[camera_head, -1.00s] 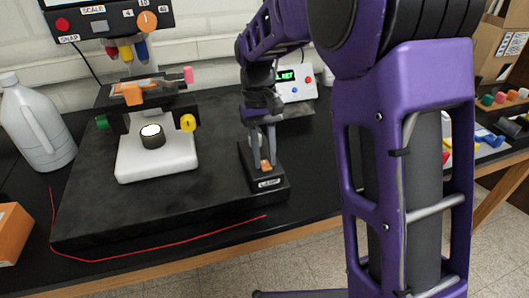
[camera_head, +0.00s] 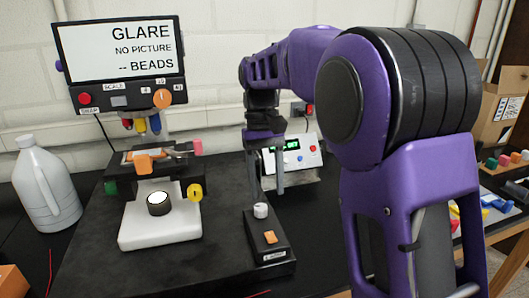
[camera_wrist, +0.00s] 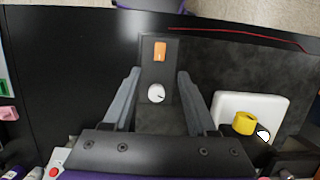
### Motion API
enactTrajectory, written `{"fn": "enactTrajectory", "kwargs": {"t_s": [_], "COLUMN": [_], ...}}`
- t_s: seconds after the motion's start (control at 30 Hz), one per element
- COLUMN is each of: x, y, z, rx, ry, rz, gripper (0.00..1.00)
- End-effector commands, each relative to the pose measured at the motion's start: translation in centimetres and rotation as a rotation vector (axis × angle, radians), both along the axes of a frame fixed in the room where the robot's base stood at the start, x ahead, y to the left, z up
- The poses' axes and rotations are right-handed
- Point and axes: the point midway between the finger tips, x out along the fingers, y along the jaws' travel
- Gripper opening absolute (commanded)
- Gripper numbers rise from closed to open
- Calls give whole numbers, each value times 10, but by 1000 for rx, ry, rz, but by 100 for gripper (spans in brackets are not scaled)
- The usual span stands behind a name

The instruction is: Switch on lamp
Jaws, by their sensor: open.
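The black lamp switch box (camera_head: 272,252), marked with a small label, stands on the front right of the dark base plate. It carries an orange rocker switch (camera_head: 270,237) and a white knob (camera_head: 260,210). In the wrist view the rocker (camera_wrist: 160,51) lies beyond the knob (camera_wrist: 156,93), between my finger lines. My gripper (camera_head: 266,188) is open and empty, above the box and apart from it; its fingers also show in the wrist view (camera_wrist: 159,73). The round lamp disc (camera_head: 158,198) on the white microscope base (camera_head: 160,230) glows white.
A monitor (camera_head: 120,50) reads "GLARE NO PICTURE -- BEADS" above a panel with a red button and an orange knob (camera_head: 162,98). A white box with a green display (camera_head: 292,155) stands behind my gripper. A grey jug (camera_head: 46,187) stands at left.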

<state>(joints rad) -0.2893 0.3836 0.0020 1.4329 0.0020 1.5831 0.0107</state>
Motion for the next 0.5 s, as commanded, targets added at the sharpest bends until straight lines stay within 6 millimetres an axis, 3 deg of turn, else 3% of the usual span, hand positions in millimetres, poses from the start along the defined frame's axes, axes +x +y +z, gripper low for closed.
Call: {"fn": "enactTrajectory", "kwargs": {"t_s": [0.2,0.5], "x": [12,18], "y": [3,5], "z": [43,68], "rx": [0,0], "ry": [-2,1], "rz": [-1,0], "gripper": [57,57]}}
